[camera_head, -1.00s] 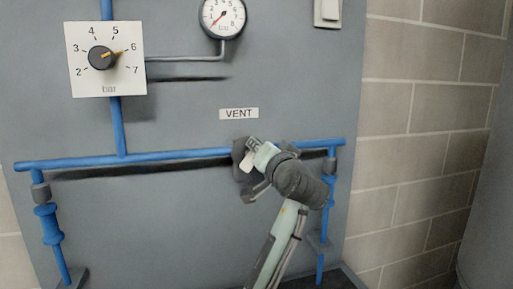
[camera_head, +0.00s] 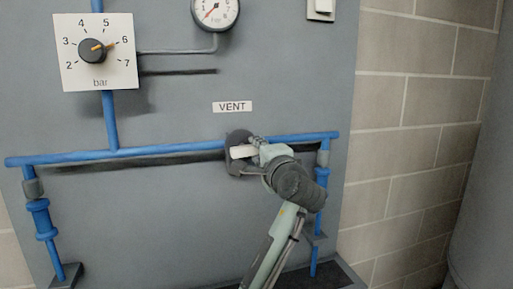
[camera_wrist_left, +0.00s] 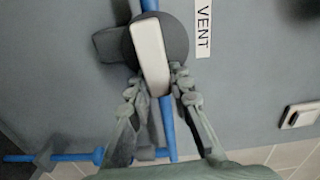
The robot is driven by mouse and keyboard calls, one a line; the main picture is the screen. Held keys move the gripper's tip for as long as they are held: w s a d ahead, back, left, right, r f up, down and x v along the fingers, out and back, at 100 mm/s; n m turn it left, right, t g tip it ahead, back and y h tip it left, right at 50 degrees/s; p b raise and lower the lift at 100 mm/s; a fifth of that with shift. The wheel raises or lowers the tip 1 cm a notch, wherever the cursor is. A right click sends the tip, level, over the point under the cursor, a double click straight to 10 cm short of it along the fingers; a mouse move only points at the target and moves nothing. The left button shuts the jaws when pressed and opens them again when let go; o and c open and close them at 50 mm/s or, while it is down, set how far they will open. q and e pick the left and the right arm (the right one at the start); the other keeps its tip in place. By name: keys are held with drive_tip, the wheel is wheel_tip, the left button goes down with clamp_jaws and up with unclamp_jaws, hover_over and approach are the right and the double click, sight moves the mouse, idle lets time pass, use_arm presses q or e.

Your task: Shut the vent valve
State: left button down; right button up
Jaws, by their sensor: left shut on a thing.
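The vent valve is a dark round body (camera_head: 234,140) on the horizontal blue pipe, below the VENT label (camera_head: 232,106). Its pale lever (camera_head: 243,152) lies nearly in line with the pipe. In the left wrist view the lever (camera_wrist_left: 150,50) crosses the dark valve body (camera_wrist_left: 178,40), roughly along the blue pipe behind it. My left gripper (camera_head: 256,154) is shut on the lever's right end. In the left wrist view the gripper's fingers (camera_wrist_left: 158,84) sit on either side of that end and partly hide it. My right gripper is not in view.
The blue pipe (camera_head: 80,156) spans the grey panel. A pressure dial (camera_head: 94,50) and a round gauge (camera_head: 215,10) are above, with a white switch (camera_head: 321,8) at top right. A brick wall (camera_head: 400,140) stands to the right.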

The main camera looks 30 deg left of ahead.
use_arm(q)
drive_tip(key=shift+f+m, duration=0.2)
drive_tip(key=shift+m, duration=0.4)
drive_tip(key=c, duration=1.4)
unclamp_jaws()
drive_tip(key=shift+o, duration=0.2)
drive_tip(key=shift+d, duration=0.1)
drive_tip(key=v, duration=1.2)
drive_tip(key=shift+s, duration=0.1)
